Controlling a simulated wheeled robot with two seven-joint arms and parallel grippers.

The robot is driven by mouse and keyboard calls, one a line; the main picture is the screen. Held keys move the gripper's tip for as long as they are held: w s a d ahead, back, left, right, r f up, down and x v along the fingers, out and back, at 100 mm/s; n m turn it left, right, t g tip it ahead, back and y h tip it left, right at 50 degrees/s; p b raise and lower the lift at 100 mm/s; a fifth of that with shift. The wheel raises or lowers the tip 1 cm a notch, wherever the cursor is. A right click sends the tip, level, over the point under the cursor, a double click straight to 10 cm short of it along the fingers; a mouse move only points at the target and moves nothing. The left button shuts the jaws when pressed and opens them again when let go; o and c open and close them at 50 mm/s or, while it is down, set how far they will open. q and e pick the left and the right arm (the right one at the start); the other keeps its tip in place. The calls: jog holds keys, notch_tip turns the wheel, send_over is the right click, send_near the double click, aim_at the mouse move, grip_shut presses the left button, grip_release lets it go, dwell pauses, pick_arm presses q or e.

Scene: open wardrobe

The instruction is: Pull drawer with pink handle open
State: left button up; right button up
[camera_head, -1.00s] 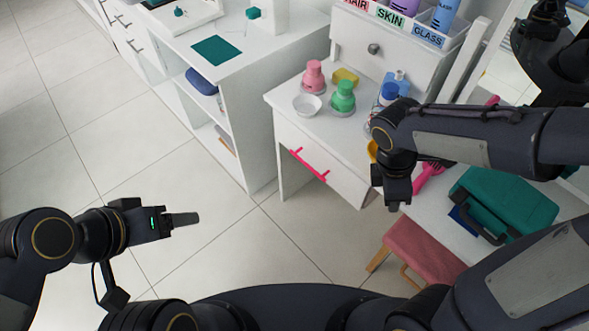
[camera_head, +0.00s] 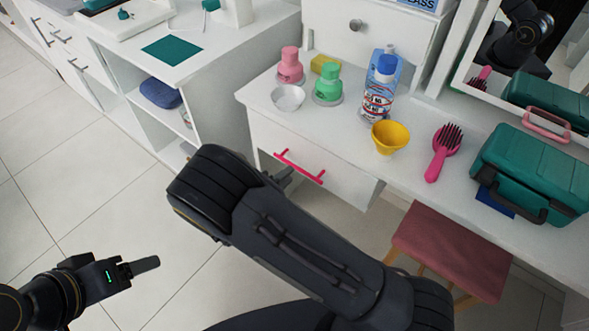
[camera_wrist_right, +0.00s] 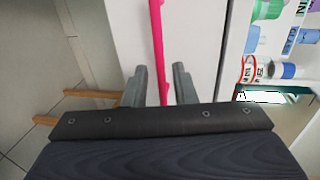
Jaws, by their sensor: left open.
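The pink handle (camera_head: 299,166) is a bar on the white drawer front (camera_head: 330,172) under the vanity top, and the drawer looks closed. In the right wrist view the pink handle (camera_wrist_right: 157,45) runs between the two fingers of my right gripper (camera_wrist_right: 160,80), which are apart with a gap on each side. In the head view my right forearm hides most of that gripper; only a fingertip part (camera_head: 283,174) shows just below the handle. My left gripper (camera_head: 146,265) is at the lower left over the floor, far from the drawer, and holds nothing.
A pink stool (camera_head: 455,250) stands below. Floor left is free.

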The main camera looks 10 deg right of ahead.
aim_at(297, 167)
jog(key=shift+x, duration=2.75)
jog(key=shift+f, duration=0.1)
grip_shut()
